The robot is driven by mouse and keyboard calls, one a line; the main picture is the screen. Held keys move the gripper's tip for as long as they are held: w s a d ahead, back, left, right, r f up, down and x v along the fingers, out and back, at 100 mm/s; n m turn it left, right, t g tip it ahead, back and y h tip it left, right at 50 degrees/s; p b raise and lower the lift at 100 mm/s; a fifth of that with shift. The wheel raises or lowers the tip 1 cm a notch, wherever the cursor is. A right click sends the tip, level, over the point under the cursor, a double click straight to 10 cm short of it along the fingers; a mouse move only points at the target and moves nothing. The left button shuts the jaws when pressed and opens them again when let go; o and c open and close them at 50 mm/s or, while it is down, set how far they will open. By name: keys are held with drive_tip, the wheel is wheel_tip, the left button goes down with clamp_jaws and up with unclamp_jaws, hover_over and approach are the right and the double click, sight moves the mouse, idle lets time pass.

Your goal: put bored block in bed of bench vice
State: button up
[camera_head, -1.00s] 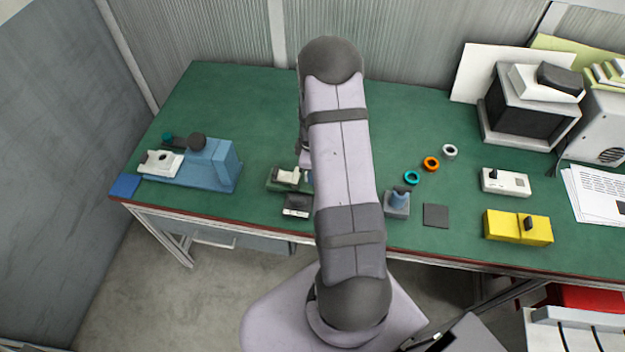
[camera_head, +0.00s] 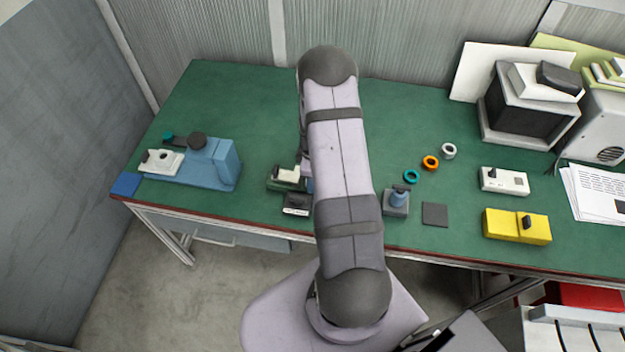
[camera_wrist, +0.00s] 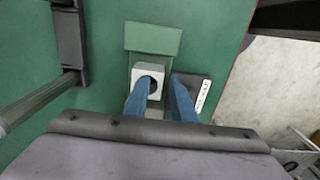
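The pale bored block (camera_head: 288,174) sits at the green bench vice (camera_head: 275,185), left of my arm. In the wrist view the block (camera_wrist: 140,71) shows its round dark bore beside the vice's wide green end (camera_wrist: 153,38). My gripper (camera_wrist: 162,82) has two blue fingers with a clear gap between them. The block's lower part and part of the vice bed are hidden behind the fingers.
A dark block with a white label (camera_head: 297,203) stands close in front of the vice; it shows right of the right finger in the wrist view (camera_wrist: 196,92). A blue machine (camera_head: 215,165) stands further left. Green bench top (camera_head: 245,100) behind is clear.

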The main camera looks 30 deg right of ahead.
wheel_tip(320, 180, up, 12)
drive_tip(key=b, duration=0.3)
drive_tip(key=shift+r+b, duration=0.25)
drive_tip(key=shift+b, duration=0.05)
idle(0.4)
drive_tip(key=s+a+r+m, duration=0.3)
drive_tip(key=s+a+m, duration=0.1)
drive_tip(key=s+a, duration=0.3)
drive_tip(key=s+a+r+m, duration=0.3)
drive_tip(key=s+a+m, duration=0.2)
drive_tip(key=s+a, duration=0.3)
drive_tip(key=a, duration=0.4)
drive_tip(key=shift+s, duration=0.25)
drive_tip(key=shift+f, duration=0.1)
wheel_tip(320, 180, down, 48)
drive_tip(key=b, duration=4.7)
drive_tip(key=shift+r+b, duration=0.25)
drive_tip(key=shift+b, duration=0.05)
